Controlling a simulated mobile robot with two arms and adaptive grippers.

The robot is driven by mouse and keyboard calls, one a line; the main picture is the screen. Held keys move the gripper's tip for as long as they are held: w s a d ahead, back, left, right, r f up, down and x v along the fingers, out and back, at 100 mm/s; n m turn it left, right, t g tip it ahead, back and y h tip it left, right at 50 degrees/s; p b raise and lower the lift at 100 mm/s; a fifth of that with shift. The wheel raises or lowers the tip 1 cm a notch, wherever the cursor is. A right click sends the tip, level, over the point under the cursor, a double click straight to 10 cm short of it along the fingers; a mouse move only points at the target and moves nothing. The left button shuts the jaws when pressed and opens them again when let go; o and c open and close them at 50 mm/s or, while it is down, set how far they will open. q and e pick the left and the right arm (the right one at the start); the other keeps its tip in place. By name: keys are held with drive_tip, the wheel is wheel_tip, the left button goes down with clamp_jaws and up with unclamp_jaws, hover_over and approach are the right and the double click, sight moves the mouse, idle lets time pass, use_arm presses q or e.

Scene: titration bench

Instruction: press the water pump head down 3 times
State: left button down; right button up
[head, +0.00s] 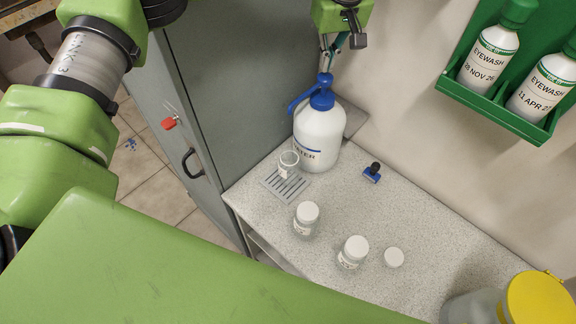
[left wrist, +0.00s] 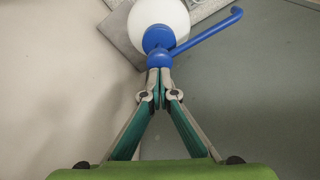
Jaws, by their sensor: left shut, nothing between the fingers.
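The water pump bottle (head: 318,138) is white with a blue pump head (head: 322,93) and a curved blue spout, and stands at the back of the bench. My left gripper (head: 326,68) is shut and empty, pointing down right above the pump head. In the left wrist view the closed fingertips (left wrist: 160,70) meet at the edge of the blue pump head (left wrist: 158,42); I cannot tell whether they touch it. A clear cup (head: 288,163) stands on a grey slotted drip tray (head: 273,186) under the spout. My right gripper is not in view.
Two white-capped jars (head: 306,218) (head: 353,252) and a loose white lid (head: 394,257) are on the bench (head: 420,235). A blue stamp-like item (head: 372,172) lies near the wall. A yellow-lidded container (head: 538,298) is at lower right. A green eyewash holder (head: 490,112) hangs at upper right.

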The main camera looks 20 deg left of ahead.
sight(326, 77)
use_arm(q)
drive_tip(key=shift+f, duration=0.15)
idle(0.3)
drive_tip(key=shift+s+f+b, duration=0.15)
drive_tip(key=shift+f+b, duration=1.1)
drive_tip(key=shift+f, duration=0.9)
drive_tip(key=shift+r, duration=0.1)
drive_tip(key=shift+r+p, duration=1.4)
drive_tip(key=shift+r, duration=0.65)
drive_tip(key=shift+f, duration=0.1)
